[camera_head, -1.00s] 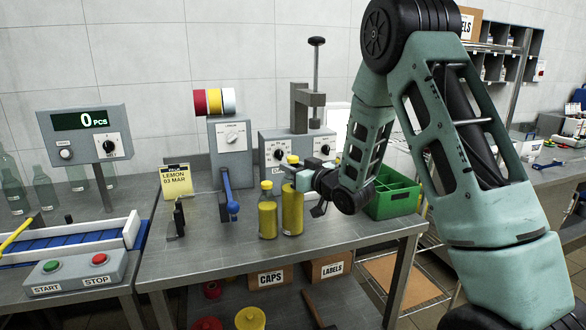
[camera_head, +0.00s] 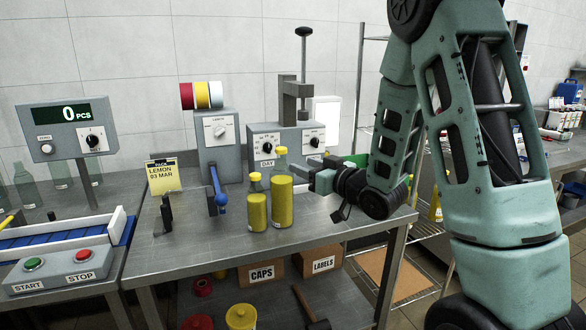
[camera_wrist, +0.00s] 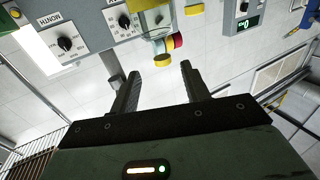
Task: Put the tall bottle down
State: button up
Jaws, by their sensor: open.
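The tall bottle (camera_head: 282,203), filled with yellow liquid and with a yellow cap, stands upright on the steel table (camera_head: 330,221). A shorter yellow bottle (camera_head: 256,209) stands close at its left. My gripper (camera_head: 301,174) is open at the right of the tall bottle's upper part, pointing left; I cannot tell whether a finger still touches it. In the wrist view my two fingers (camera_wrist: 160,68) are spread with nothing held between them.
A label dispenser (camera_head: 221,145) with coloured rolls and a grey dial machine (camera_head: 287,139) stand behind the bottles. A blue-handled lever (camera_head: 219,187) and a lemon sign (camera_head: 163,176) are to the left. The table front is clear.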

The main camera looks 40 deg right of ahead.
jog(key=shift+s+d+f+b, duration=0.1)
jog(key=shift+s+b, duration=0.85)
jog(key=shift+s, duration=0.15)
jog(key=s+a+f+n+g, duration=0.1)
jog(key=s+a+f+g, duration=0.3)
jog(key=a, duration=0.7)
jog(key=s+a+f+n+g, duration=0.1)
jog(key=a+f+n+g, duration=0.1)
jog(key=a+f+g, duration=0.6)
jog(key=s+a+r+n+g, duration=0.1)
jog(key=s+a+g, duration=0.2)
jog(key=s, duration=0.8)
jog(key=s+a+n+g+h, duration=0.1)
jog(key=s+a+n+g, duration=0.1)
jog(key=s+a, duration=0.6)
jog(key=s+g, duration=0.1)
jog(key=s, duration=0.2)
jog(key=shift+s+r, duration=0.25)
jog(key=shift+r, duration=0.15)
jog(key=shift+a, duration=0.1)
